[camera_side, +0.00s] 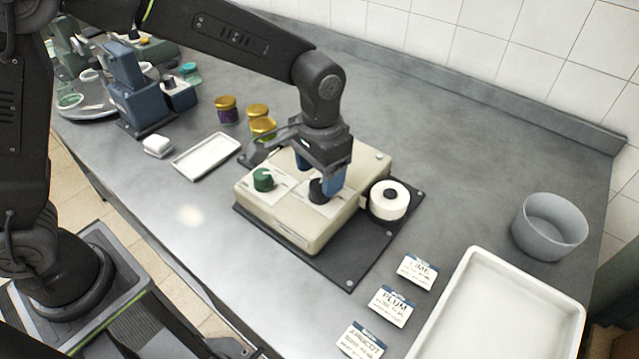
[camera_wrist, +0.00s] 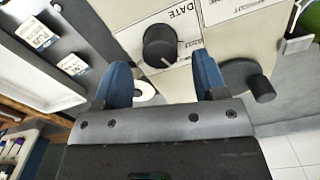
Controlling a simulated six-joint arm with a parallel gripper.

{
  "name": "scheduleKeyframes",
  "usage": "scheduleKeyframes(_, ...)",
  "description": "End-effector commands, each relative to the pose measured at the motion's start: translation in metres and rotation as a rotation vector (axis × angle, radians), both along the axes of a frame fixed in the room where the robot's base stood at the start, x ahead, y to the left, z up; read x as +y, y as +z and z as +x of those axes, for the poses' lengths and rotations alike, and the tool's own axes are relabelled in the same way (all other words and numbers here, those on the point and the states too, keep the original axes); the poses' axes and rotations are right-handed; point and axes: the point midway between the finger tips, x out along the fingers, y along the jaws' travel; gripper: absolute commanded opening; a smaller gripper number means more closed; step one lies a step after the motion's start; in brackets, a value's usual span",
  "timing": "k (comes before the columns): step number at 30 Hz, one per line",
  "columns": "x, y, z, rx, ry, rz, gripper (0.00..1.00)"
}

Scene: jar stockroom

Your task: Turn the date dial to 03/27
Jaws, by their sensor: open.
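The date dial is a black round knob (camera_wrist: 160,46) beside the printed word DATE on a pale panel. In the side view the dial (camera_side: 318,192) sits on top of the beige label machine (camera_side: 290,225), partly behind a finger. My gripper (camera_side: 320,173) is over the machine with its blue fingers pointing down, open and empty. In the wrist view the dial lies just beyond the gap between the fingertips (camera_wrist: 163,76). I cannot tell whether a finger touches it. The date setting is not readable.
A green knob (camera_side: 263,179) is left of the dial, and a dark grey lever (camera_wrist: 255,86) is close to one finger. A white label roll (camera_side: 389,199) is to the right. Label cards (camera_side: 391,305), a white tray (camera_side: 460,300) and a grey bowl (camera_side: 550,227) stand farther right.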

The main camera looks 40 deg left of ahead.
Motion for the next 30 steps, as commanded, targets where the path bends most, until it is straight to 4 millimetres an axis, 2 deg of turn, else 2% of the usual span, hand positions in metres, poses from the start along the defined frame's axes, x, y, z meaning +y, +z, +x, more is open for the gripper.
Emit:
scheduleKeyframes(3, 0.000, -0.019, -0.001, 0.004, 0.000, 0.001, 0.65)
scheduleKeyframes(7, 0.000, -0.031, 0.000, 0.001, 0.000, 0.000, 0.65)
scheduleKeyframes(19, 0.000, -0.037, 0.000, -0.001, 0.000, 0.000, 0.64)
scheduleKeyframes(30, 0.000, -0.037, 0.000, -0.001, 0.000, 0.000, 0.29)
